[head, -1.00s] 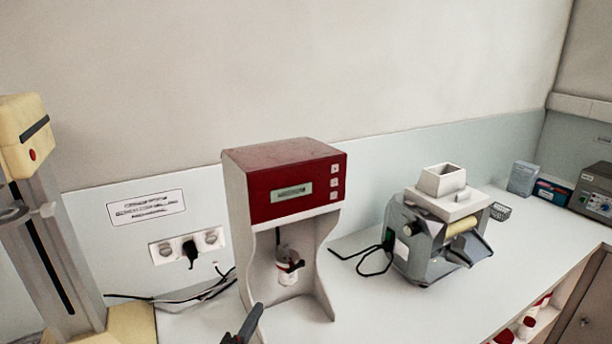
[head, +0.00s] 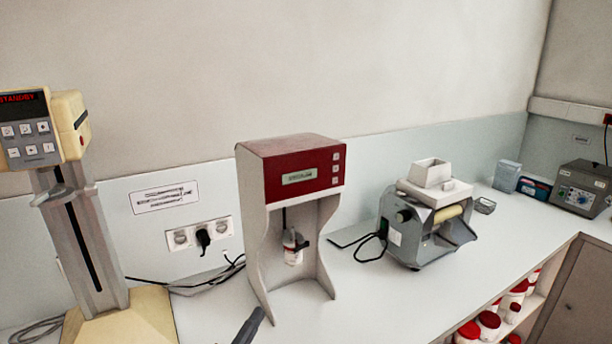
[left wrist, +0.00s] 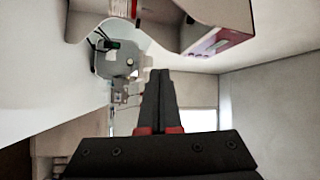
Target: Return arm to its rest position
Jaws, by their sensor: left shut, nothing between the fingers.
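My left gripper (head: 250,326) shows at the bottom of the head view, in front of the red and grey mixing machine (head: 290,224). Only a dark finger part is visible there. In the left wrist view the two dark fingers of my left gripper (left wrist: 160,78) are together, with nothing between them. The mixing machine (left wrist: 210,30) hangs upside down at the top of that view, apart from the fingers. A small white jar with a red band (head: 292,248) sits inside the machine's bay. My right gripper is not in view.
A grey roller mill (head: 425,225) stands right of the machine. A tall cream stand with a display (head: 80,220) is on the left. Red-lidded jars (head: 490,325) fill a shelf below the counter at right. Cables (head: 200,285) lie behind the machine.

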